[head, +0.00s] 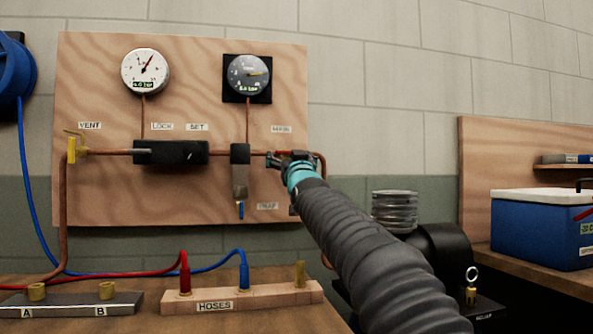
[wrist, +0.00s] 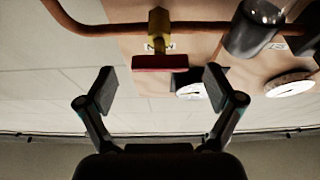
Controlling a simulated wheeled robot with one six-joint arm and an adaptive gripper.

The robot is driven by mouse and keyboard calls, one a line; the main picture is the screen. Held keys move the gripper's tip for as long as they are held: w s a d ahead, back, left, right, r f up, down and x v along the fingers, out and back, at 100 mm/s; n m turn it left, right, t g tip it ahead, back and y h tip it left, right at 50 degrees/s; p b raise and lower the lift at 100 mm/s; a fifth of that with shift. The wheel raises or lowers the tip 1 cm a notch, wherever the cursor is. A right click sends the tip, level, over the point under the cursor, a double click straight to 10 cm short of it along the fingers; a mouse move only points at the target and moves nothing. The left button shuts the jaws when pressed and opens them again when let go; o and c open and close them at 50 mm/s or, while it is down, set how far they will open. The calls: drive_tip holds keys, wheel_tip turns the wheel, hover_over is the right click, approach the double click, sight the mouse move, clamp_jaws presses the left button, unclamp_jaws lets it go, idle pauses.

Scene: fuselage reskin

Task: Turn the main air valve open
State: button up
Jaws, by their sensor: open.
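The main air valve shows in the wrist view as a brass body (wrist: 158,22) on a copper pipe, with a red bar handle (wrist: 160,62) lying along the pipe's direction. My gripper (wrist: 159,77) is open, its two fingers apart on either side of the handle's line. The handle is just beyond the fingertips, between them in the picture, and no contact shows. In the head view my gripper (head: 284,157) is at the right of the plywood panel (head: 105,195), below the MAIN label (head: 281,129).
Two gauges, white (head: 146,72) and dark (head: 247,78), hang on the panel. A yellow vent valve (head: 72,150), black block (head: 171,153) and filter (head: 240,170) sit on the pipe. Below are the hoses block (head: 215,305) and the A/B bar (head: 65,305). A blue cooler (head: 530,225) stands right.

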drive_tip(key=v, duration=0.8)
drive_tip(key=shift+s, duration=0.3)
drive_tip(key=shift+d+f, duration=0.1)
drive_tip(key=shift+f, duration=0.05)
